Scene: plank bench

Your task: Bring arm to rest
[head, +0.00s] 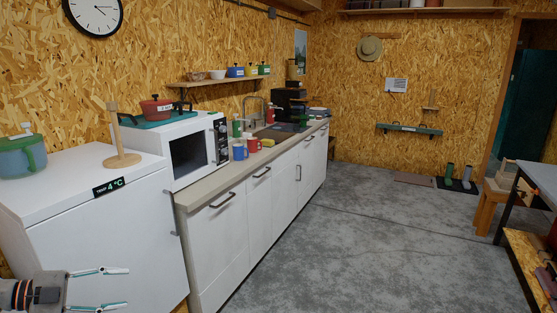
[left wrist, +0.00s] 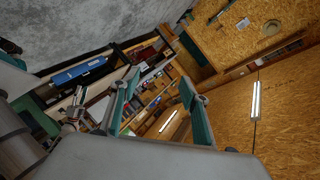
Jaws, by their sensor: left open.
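My left gripper (head: 112,289) is at the lower left of the head view, in front of the white fridge (head: 110,240). Its two fingers are spread apart with nothing between them. In the left wrist view the open fingers of the left gripper (left wrist: 160,100) show against shelves and a chipboard wall, also empty. The rest of my left arm is mostly out of the head view.
A counter (head: 225,181) with white cabinets runs along the left wall, with a microwave (head: 190,150) and mugs on it. The grey floor (head: 370,250) between is clear.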

